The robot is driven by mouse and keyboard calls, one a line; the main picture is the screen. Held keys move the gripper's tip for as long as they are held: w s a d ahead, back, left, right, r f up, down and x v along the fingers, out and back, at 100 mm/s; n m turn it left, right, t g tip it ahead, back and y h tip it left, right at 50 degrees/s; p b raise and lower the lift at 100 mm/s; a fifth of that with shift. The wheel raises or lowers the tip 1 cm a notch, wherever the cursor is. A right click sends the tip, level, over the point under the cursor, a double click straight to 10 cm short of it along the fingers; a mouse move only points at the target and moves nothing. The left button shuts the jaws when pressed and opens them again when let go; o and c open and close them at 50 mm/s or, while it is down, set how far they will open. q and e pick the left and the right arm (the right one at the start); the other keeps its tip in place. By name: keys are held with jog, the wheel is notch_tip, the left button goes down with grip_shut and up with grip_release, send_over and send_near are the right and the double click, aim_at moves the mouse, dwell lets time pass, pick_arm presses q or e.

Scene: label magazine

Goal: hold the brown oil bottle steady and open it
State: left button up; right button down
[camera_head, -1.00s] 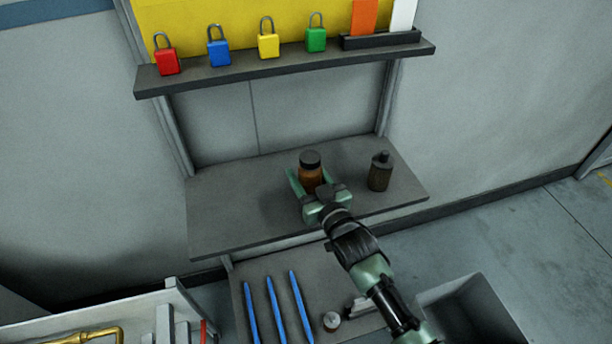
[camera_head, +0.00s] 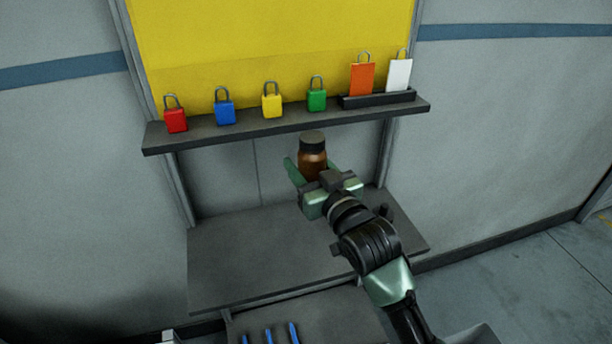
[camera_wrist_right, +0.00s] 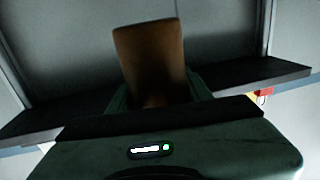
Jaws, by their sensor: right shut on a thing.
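The brown oil bottle (camera_head: 312,161) has a dark cap (camera_head: 312,139) and is upright, held above the lower shelf (camera_head: 235,265). My right gripper (camera_head: 308,172) is shut on its body, with green fingers around it. In the right wrist view the bottle (camera_wrist_right: 150,60) fills the middle between the fingers. The cap is on the bottle in the head view. My left gripper is in neither current view.
An upper shelf (camera_head: 285,128) holds red, blue, yellow and green padlocks and orange and white tags, close above the bottle. A dark object (camera_head: 384,211) on the lower shelf is mostly hidden behind my right arm. Blue sticks (camera_head: 269,336) lie below. The lower shelf's left part is clear.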

jog(key=shift+r, duration=0.15)
jog(key=c, duration=1.5)
grip_release()
grip_shut()
jog(key=s+d+f+m+t+h+p, duration=0.1)
jog(key=s+d+h, duration=0.3)
jog(key=s+d, duration=0.4)
jog(key=s+d+f+m+t+h+p, duration=0.1)
jog(key=s+d+f+m+h, duration=0.3)
jog(key=s+d, duration=0.4)
jog(key=d, duration=0.4)
jog(key=shift+s, duration=0.2)
